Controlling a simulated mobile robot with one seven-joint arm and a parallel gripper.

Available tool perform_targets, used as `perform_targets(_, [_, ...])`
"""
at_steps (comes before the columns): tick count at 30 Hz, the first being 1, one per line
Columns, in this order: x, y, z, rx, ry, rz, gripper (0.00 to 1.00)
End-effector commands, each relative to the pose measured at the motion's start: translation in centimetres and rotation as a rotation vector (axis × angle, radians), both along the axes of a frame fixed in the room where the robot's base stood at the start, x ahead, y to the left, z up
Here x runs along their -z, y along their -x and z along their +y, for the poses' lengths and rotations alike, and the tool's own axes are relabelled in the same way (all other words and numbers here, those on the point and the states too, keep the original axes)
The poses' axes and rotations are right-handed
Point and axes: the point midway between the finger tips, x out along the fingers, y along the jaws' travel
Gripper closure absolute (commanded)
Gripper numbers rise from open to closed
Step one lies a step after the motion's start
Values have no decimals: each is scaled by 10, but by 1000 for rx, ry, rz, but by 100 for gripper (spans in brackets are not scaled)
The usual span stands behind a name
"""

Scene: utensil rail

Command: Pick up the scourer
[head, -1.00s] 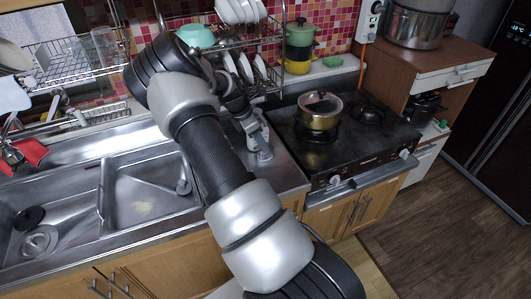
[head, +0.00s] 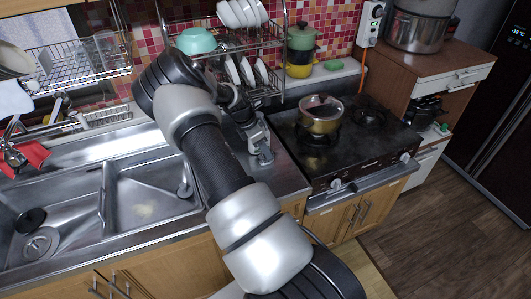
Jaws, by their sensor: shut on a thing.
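My gripper (head: 262,157) is low over the steel counter between the sink and the stove, with its fingers pointing down. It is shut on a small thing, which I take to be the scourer. The thing is too small and too hidden by the fingers to make out its shape or colour. I cannot tell whether it still touches the counter. A flat green thing (head: 333,65) lies on the ledge behind the stove, apart from my gripper; I cannot tell what it is.
The stove (head: 345,150) with a lidded pot (head: 321,114) stands right of my gripper. The double sink (head: 150,190) is to the left. A dish rack (head: 235,45) with a teal bowl (head: 196,41) and plates is behind my arm. Stacked pots (head: 300,50) stand behind the stove.

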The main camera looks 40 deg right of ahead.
Motion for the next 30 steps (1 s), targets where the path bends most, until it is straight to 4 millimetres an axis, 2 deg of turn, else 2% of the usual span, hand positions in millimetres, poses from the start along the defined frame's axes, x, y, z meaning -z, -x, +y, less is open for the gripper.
perform_targets(5, [-10,-1,0,0,-1,-3,100])
perform_targets(11, [-36,-1,0,0,-1,-5,100])
perform_targets(17, [-33,-11,44,-5,-2,-2,100])
perform_targets(25, [-33,-29,118,-5,-2,0,100])
perform_targets(30, [-34,-37,152,-4,-1,-1,100])
